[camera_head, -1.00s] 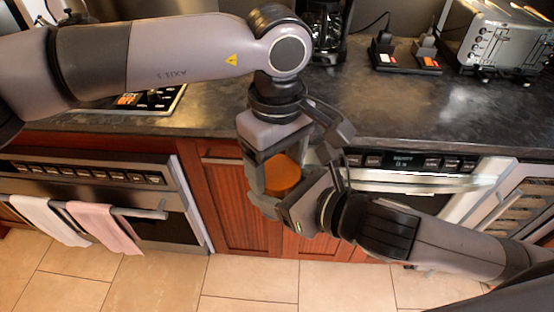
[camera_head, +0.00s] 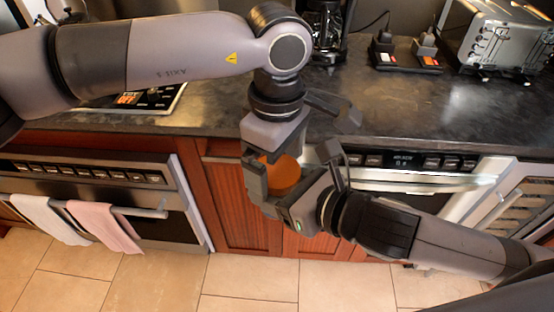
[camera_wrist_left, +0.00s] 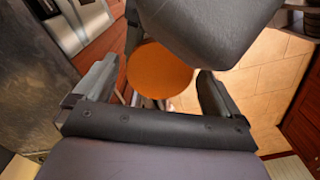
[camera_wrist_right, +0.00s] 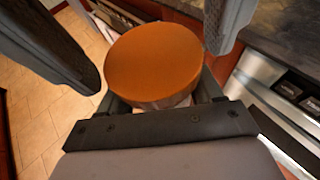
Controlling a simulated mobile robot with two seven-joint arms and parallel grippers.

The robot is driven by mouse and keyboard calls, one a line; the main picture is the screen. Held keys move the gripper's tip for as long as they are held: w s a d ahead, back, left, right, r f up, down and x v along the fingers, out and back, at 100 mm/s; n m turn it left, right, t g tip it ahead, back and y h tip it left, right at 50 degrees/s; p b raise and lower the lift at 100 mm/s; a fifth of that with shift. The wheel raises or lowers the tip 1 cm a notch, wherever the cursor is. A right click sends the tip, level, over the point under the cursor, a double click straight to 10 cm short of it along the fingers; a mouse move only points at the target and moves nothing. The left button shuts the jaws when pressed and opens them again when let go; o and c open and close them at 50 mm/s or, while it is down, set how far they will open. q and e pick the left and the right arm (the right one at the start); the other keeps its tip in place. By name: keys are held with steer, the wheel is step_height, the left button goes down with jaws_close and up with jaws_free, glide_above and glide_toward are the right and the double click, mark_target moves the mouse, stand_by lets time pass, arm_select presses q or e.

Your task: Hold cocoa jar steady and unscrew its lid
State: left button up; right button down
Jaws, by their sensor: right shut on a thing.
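The cocoa jar's round orange-brown lid (camera_head: 283,174) is in front of the counter edge, held in the air. It also shows in the left wrist view (camera_wrist_left: 158,70) and large in the right wrist view (camera_wrist_right: 153,62). Only a pale sliver of the jar body (camera_wrist_right: 180,103) shows under the lid. My right gripper (camera_head: 284,196) is shut on the jar from the side, below the lid. My left gripper (camera_head: 292,160) is above, pointing down, its fingers open on either side of the lid. Gaps show between those fingers and the lid in the left wrist view.
The dark counter (camera_head: 400,115) runs behind the arms. A toaster (camera_head: 507,38) stands at the back right. Ovens with handles are below, with white (camera_head: 50,218) and pink (camera_head: 103,225) towels at left. The tiled floor in front is clear.

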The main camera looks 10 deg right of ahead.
arm_select(q)
steer(key=shift+r, duration=0.1)
step_height(320, 180, up, 4)
steer(key=shift+r, duration=0.2)
step_height(320, 180, up, 3)
steer(key=m, duration=0.3)
steer(key=shift+f, duration=3.8)
steer(key=c, duration=1.1)
steer(key=shift+n, duration=1.5)
